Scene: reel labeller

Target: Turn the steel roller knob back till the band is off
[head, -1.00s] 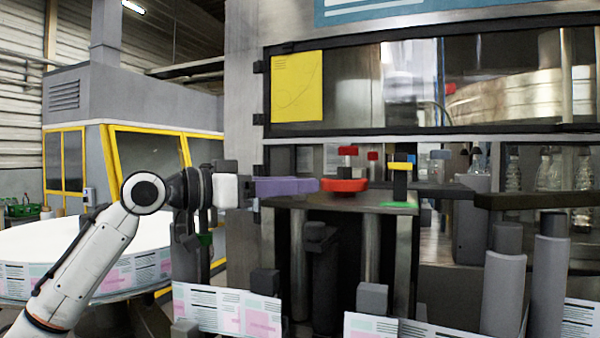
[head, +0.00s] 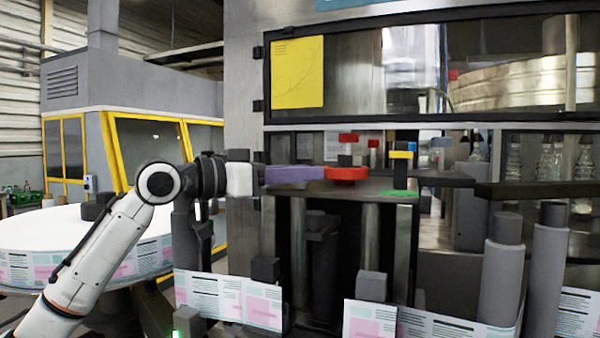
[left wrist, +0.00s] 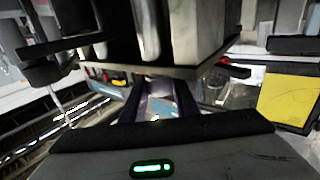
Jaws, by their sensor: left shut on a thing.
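A red knob (head: 345,173) stands on the steel plate (head: 300,188) of the labeller, with a smaller red cap (head: 348,138) above it. My left gripper (head: 322,174) reaches in from the left with its purple fingers level and shut on the red knob; their tips hide its left side. The purple fingers also show in the left wrist view (left wrist: 158,103), where the knob is hard to make out. Steel cylinders (head: 370,240) stand below the plate. The printed label band (head: 228,300) runs along the front, past the rollers. My right gripper is out of view.
A yellow-and-blue topped post (head: 402,153) stands right of the knob, above a green patch. A dark bar (head: 530,190) crosses at the right. Grey rollers (head: 500,285) stand at front right. A large label reel (head: 25,265) lies at left.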

